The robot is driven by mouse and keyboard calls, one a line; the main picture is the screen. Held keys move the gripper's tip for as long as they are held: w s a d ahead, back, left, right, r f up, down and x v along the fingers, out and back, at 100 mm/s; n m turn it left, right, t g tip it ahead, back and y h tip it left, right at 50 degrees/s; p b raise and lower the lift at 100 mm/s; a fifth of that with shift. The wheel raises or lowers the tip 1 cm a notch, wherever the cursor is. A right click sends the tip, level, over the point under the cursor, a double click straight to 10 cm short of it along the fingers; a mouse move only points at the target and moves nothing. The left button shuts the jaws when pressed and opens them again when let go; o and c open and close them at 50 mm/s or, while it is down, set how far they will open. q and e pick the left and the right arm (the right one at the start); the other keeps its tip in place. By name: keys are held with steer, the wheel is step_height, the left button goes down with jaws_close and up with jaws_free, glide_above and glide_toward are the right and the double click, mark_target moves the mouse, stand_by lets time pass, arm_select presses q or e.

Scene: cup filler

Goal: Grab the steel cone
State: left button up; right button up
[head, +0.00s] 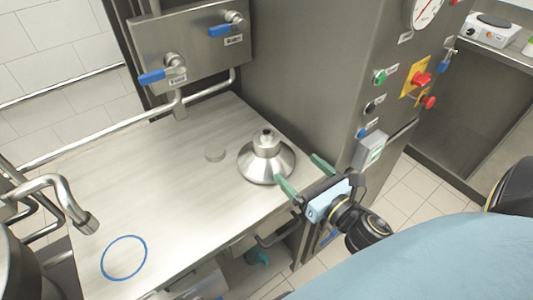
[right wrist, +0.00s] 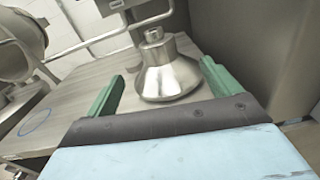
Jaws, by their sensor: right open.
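The steel cone (head: 266,160) stands upright on the steel worktop (head: 160,190), near its right edge, with its wide end down and a narrow neck on top. It also shows in the right wrist view (right wrist: 166,68), ahead of and between my two green fingers. My right gripper (head: 301,174) is open and empty beside the cone's lower right side. In the right wrist view my right gripper (right wrist: 160,90) has its fingers spread wide. I cannot tell whether a finger touches the cone. My left gripper is not in view.
A blue ring (head: 124,258) marks the worktop's front left. A bent steel pipe (head: 62,200) reaches in from the left. Blue-handled valves (head: 165,74) hang behind. A steel cabinet (head: 310,70) with buttons rises behind and right of the cone.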

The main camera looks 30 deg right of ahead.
mark_target(258, 132)
steer(key=shift+w+a+n, duration=0.15)
steer(key=shift+n, duration=0.35)
steer(key=w, duration=0.8)
steer(key=w+a+p, duration=0.1)
steer(key=w, duration=0.4)
steer(key=shift+c, duration=0.2)
jaws_close()
steer(key=shift+r+y, duration=0.1)
steer(key=shift+y, duration=0.2)
